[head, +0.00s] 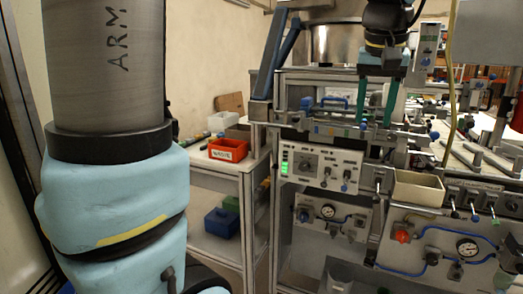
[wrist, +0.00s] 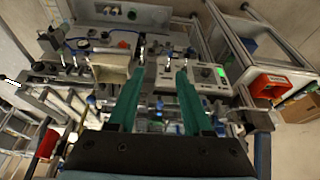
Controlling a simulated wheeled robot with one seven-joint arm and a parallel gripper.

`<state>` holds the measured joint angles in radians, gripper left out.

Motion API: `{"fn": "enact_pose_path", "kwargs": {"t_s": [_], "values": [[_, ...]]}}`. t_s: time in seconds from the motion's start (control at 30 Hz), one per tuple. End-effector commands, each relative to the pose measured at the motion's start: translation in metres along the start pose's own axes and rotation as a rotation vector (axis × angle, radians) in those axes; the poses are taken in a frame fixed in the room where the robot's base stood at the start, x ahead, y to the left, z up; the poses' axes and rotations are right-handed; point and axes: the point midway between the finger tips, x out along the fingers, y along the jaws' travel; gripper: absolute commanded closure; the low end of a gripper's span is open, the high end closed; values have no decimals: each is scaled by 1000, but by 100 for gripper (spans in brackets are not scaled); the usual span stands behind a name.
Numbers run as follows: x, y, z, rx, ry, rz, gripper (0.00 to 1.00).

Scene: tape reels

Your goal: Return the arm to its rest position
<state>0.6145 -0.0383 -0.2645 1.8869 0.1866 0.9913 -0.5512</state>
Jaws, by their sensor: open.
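My gripper (head: 377,122) hangs down over the workstation in the head view, with its two green fingers apart and nothing between them. It also shows in the wrist view (wrist: 161,76), where the fingers point toward the control panel side of the machine. My arm reaches in from the top of the head view. In that view the fingertips overlap the rail area just above the white control panel (head: 322,168); I cannot tell the exact gap. No tape reel can be made out clearly.
A beige bin (head: 418,188) sits right of the gripper by a row of small levers. A red bin (head: 228,150) stands on the side table, with a blue box (head: 222,222) on the shelf below. Blue posts (head: 270,55) rise left of the gripper. Gauges and hoses are below.

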Motion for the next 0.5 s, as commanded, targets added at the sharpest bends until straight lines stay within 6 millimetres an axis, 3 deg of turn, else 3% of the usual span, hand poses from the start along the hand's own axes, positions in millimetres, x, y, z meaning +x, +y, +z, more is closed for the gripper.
{"fn": "enact_pose_path", "kwargs": {"t_s": [0.27, 0.37, 0.5], "values": [[62, -73, 19, -54, -64, -26, 50], [92, -113, 38, -91, -96, -35, 50], [137, -181, 89, -168, -151, -47, 50]]}}
